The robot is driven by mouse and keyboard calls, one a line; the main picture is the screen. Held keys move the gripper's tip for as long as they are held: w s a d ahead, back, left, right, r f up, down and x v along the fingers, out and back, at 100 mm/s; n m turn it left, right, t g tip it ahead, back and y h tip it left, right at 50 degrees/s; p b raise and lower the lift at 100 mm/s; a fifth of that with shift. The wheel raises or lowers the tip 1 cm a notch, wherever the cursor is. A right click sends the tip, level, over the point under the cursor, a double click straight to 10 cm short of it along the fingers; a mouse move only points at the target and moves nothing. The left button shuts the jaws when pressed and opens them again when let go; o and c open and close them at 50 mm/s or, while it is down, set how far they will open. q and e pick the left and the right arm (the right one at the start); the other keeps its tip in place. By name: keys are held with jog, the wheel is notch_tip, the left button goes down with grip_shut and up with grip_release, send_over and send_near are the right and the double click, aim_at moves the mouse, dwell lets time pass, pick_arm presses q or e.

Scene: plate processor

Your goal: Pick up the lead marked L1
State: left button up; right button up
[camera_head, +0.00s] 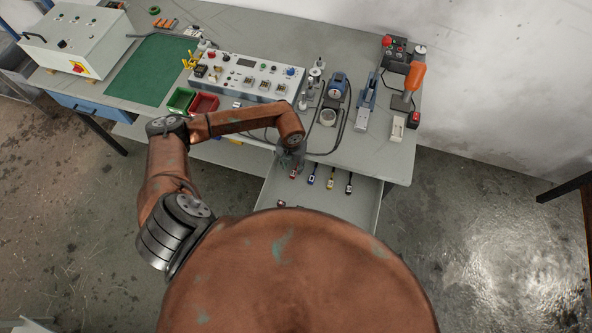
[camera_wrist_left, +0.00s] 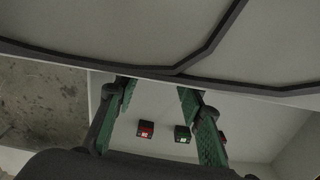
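An open drawer (camera_head: 322,204) under the bench's front edge holds several slim items with red, blue, yellow and black parts, among them a red one (camera_head: 293,172) and a blue one (camera_head: 312,175). I cannot read which is L1. My left gripper (camera_head: 288,159) is over the drawer's back left end, near the red one. In the left wrist view the gripper (camera_wrist_left: 156,90) is open, with green-padded fingers apart and nothing between the tips. Beyond the fingers lie a red block (camera_wrist_left: 145,129), a green-marked block (camera_wrist_left: 182,133) and a dark one partly hidden by the right finger.
The bench edge (camera_wrist_left: 150,74) and a dark cable (camera_wrist_left: 100,58) lie close to the fingers. On the bench stand a control panel (camera_head: 247,77), red (camera_head: 204,104) and green bins, a blue-topped device (camera_head: 337,84) and an orange-handled tool (camera_head: 414,80).

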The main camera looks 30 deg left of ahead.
aim_at(293, 174)
pick_arm(q)
jog(key=f, duration=0.5)
jog(key=shift+d+f, duration=0.2)
jog(key=shift+f, duration=0.1)
jog(key=shift+s, duration=0.1)
jog(key=shift+c, duration=0.7)
grip_shut()
